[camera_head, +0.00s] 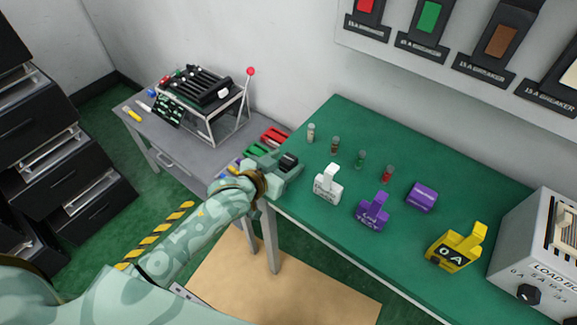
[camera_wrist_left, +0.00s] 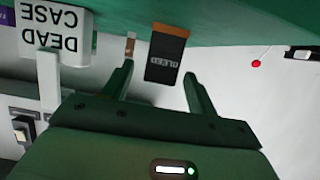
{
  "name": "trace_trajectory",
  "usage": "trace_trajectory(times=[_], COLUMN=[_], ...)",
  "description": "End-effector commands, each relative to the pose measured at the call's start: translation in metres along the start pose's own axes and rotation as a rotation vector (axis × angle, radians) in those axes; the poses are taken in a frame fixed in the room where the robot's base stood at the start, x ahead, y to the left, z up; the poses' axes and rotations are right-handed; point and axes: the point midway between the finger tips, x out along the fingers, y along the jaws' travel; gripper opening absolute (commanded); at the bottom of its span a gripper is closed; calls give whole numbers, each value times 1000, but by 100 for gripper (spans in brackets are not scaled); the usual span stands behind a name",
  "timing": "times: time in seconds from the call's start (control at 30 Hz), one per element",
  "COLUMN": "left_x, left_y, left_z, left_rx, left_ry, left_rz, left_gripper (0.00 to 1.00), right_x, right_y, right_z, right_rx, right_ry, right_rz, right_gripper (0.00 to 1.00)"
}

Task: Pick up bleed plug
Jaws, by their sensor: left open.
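The bleed plug (camera_wrist_left: 163,58) is a black block with a brown end and lettering that reads upside down in the left wrist view. It stands at the green bench surface, between the two fingers of my left gripper (camera_wrist_left: 159,74), with visible gaps on both sides. In the head view the black plug (camera_head: 289,160) shows at the bench's left edge, at the jaws of my left gripper (camera_head: 280,168). The gripper is open and partly hides the plug's surroundings there. My right gripper is not in view.
A white "DEAD CASE" block (camera_head: 328,187) stands right of the gripper, with a purple block (camera_head: 374,211) and a yellow "0 A" block (camera_head: 456,248) beyond. Several small cylinders (camera_head: 335,145) stand behind. A grey side table (camera_head: 180,150) holds a rack with a red-knobbed lever.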

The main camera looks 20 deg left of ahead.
Motion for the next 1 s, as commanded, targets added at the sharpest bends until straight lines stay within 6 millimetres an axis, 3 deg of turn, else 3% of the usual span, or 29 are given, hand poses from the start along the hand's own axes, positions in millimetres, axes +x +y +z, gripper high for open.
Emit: trace_trajectory(times=[0.2, 0.47, 0.67, 1.0], left_x=[35, 38, 38, 37], left_y=[0, 0, 0, 0], left_z=[1, -1, -1, -3], left_rx=[0, 1, 1, 1], left_ry=[-1, 0, 0, 0], left_rz=[1, 1, 1, 1], left_gripper=[58, 58, 9, 9], right_x=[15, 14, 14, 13], right_y=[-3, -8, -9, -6], right_z=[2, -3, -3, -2], right_rx=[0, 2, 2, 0], right_ry=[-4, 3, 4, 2], right_rz=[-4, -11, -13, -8], right_gripper=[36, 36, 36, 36])
